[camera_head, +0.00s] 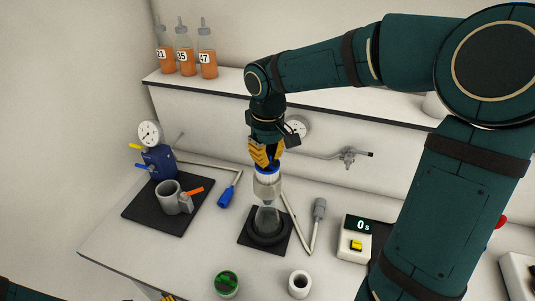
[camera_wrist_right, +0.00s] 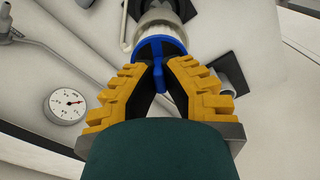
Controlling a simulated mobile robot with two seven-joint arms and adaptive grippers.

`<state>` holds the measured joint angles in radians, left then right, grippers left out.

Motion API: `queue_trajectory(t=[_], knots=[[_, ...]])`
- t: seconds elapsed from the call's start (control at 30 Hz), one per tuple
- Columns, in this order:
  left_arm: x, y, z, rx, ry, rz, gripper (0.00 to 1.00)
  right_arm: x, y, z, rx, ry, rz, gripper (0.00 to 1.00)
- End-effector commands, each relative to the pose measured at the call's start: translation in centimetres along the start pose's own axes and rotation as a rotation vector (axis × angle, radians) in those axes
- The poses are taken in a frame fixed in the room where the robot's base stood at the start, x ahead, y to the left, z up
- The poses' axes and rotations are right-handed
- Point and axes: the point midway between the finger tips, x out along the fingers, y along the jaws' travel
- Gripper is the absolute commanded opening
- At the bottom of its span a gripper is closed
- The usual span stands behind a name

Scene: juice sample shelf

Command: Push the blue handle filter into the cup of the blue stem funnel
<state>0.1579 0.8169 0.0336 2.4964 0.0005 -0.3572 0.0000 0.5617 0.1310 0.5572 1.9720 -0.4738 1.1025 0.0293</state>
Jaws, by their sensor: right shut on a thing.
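My right gripper (camera_head: 265,160) is shut on the blue handle filter (camera_head: 267,171). In the right wrist view the filter (camera_wrist_right: 160,45) shows as a blue disc with an upright fin between the yellow fingertips (camera_wrist_right: 160,72). The filter is right at the top of a pale funnel cup (camera_head: 267,188); I cannot tell how deep it sits. The cup stands upright on a clear flask (camera_head: 266,220), on a black mat (camera_head: 283,243). The funnel's stem colour is not clear.
A blue pump with a gauge (camera_head: 158,160) and a grey cup (camera_head: 168,197) stand on the left mat. A blue-handled tool (camera_head: 227,194) and grey-handled tool (camera_head: 319,210) flank the flask. A green-topped jar (camera_head: 226,284), white cup (camera_head: 299,285) and timer (camera_head: 354,240) are in front.

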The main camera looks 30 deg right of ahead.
Motion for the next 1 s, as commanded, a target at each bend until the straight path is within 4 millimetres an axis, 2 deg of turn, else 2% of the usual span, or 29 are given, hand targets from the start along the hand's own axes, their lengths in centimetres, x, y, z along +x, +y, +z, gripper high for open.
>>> queue_trajectory(t=[0.6, 1.0], knots=[[0.9, -0.3, 0.1, 0.0, 0.0, 0.0, 1.0, 1.3, 0.0, 0.0, 0.0, 0.0, 0.0, 0.0], [0.9, -0.4, 0.1, 0.0, 0.0, 0.0, 1.0, 1.4, 0.0, 0.0, 0.0, 0.0, 0.0, 0.0]])
